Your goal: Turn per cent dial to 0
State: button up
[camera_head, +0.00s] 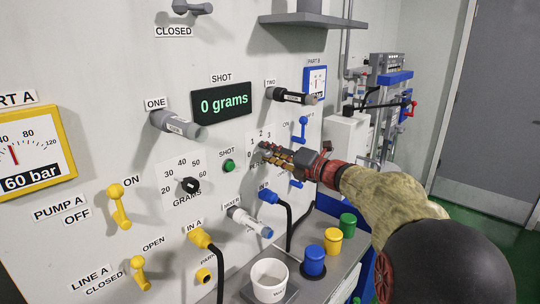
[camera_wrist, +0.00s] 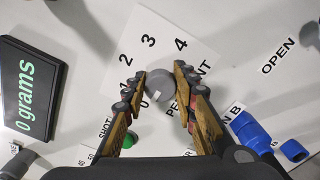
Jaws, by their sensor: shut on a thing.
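The per cent dial is a round grey knob (camera_wrist: 153,88) on a white plate (camera_wrist: 205,62) marked 0 to 4, in the middle of the wrist view. A short white mark on the knob lies on its lower side, near the 0; its exact reading is hard to tell. My gripper (camera_wrist: 158,78) is shut on the dial, one finger on each side. In the head view my gripper (camera_head: 264,152) reaches the panel right of the green shot button and covers most of the dial and its label.
The shot display (camera_head: 222,102) reads 0 grams. A black grams dial (camera_head: 190,185) and green button (camera_head: 229,166) are to the left. Blue valve handles (camera_head: 300,131) are close right of my gripper. Capped pots and a white cup (camera_head: 270,281) stand on the shelf below.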

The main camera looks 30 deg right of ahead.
jog(key=shift+f+n, duration=0.1)
jog(key=shift+n, duration=0.2)
jog(key=o, duration=1.1)
jog(key=shift+o, duration=0.3)
jog(key=shift+d, duration=0.1)
jog(key=v, duration=1.2)
